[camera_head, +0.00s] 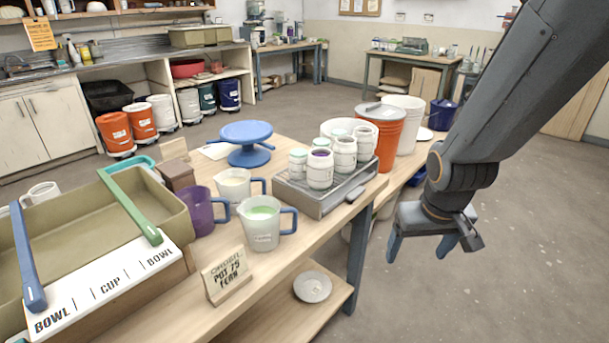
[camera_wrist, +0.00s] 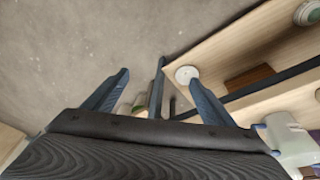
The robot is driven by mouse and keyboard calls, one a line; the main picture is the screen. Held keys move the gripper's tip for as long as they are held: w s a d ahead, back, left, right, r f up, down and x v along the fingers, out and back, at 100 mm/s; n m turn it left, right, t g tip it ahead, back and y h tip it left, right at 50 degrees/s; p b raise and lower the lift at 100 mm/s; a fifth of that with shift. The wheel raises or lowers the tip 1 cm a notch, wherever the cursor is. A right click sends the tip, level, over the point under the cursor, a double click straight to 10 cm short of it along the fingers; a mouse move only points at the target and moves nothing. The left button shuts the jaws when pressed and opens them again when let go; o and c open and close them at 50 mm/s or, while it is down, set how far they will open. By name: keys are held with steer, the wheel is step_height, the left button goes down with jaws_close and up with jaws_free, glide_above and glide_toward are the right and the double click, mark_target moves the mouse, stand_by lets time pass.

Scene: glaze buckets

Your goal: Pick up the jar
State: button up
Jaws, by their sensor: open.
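Several small white jars stand close together on a grey metal box (camera_head: 318,200) at the table's right end. One jar at the front (camera_head: 320,171) has a purple top; another jar (camera_head: 298,163) stands left of it and another (camera_head: 345,154) to its right. Which one is meant, I cannot tell. My gripper (camera_head: 432,252) is open and empty, pointing down over the floor to the right of the table, apart from the jars. In the wrist view my gripper's fingers (camera_wrist: 158,92) are spread wide with nothing held between them.
An orange bucket (camera_head: 382,135) and a white bucket (camera_head: 404,122) stand behind the jars. Jugs with green (camera_head: 262,226) and white contents (camera_head: 233,187) and a purple jug (camera_head: 199,212) stand left. A pale dish (camera_head: 312,288) lies on the lower shelf. The floor (camera_head: 500,285) at right is clear.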

steer(key=w+f+n+t, duration=0.1)
steer(key=w+n+t, duration=0.15)
steer(key=w, duration=0.65)
steer(key=n+t+y+b, duration=0.2)
steer(key=n+t+y, duration=0.45)
steer(key=y, duration=0.65)
glide_toward(330, 174)
steer(key=shift+m+t, duration=0.5)
steer(key=shift+m, duration=0.2)
steer(key=x, duration=0.4)
steer(key=f+x, duration=0.1)
steer(key=x, duration=0.1)
steer(key=shift+s+a, duration=0.1)
steer(key=shift+p+x, duration=0.6)
steer(key=shift+x, duration=0.9)
steer(key=shift+p+x, duration=0.65)
steer(key=shift+x, duration=1.65)
steer(key=shift+s+a+r, duration=0.1)
steer(key=shift+a+r, duration=0.05)
steer(key=c, duration=1.7)
